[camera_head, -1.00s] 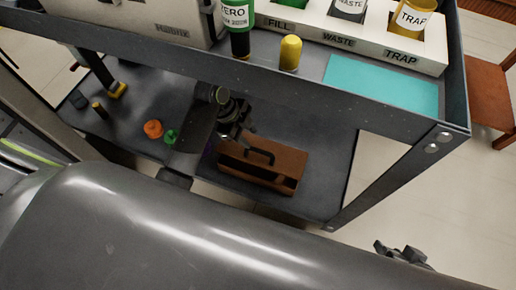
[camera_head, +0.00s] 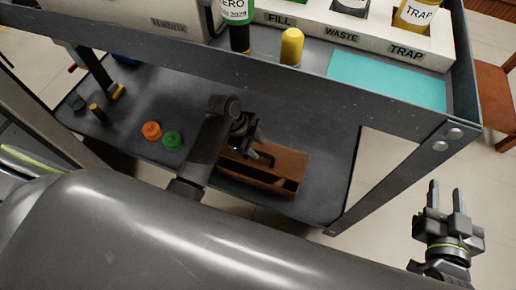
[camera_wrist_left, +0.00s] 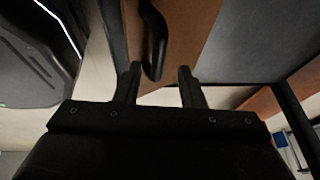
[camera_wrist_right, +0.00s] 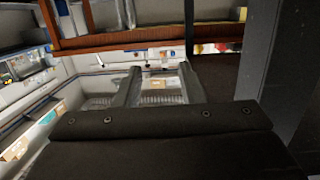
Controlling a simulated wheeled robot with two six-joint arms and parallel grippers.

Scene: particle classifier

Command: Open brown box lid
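The brown box (camera_head: 285,168) stands on the lower shelf, with its lid down as far as I can see. Its dark handle (camera_head: 262,157) is on the top. In the left wrist view the handle (camera_wrist_left: 154,40) hangs between and just beyond my open left fingers (camera_wrist_left: 160,85), not gripped. In the head view my left gripper (camera_head: 250,140) is over the box's left part, and its fingers are partly hidden. My right gripper (camera_head: 446,198) is open and empty, out to the right of the cart. It also shows open in the right wrist view (camera_wrist_right: 158,78).
An orange cap (camera_head: 152,130) and a green cap (camera_head: 172,140) lie left of the box. The upper shelf's front edge (camera_head: 260,75) overhangs the back. A cart leg (camera_head: 390,185) stands at the right.

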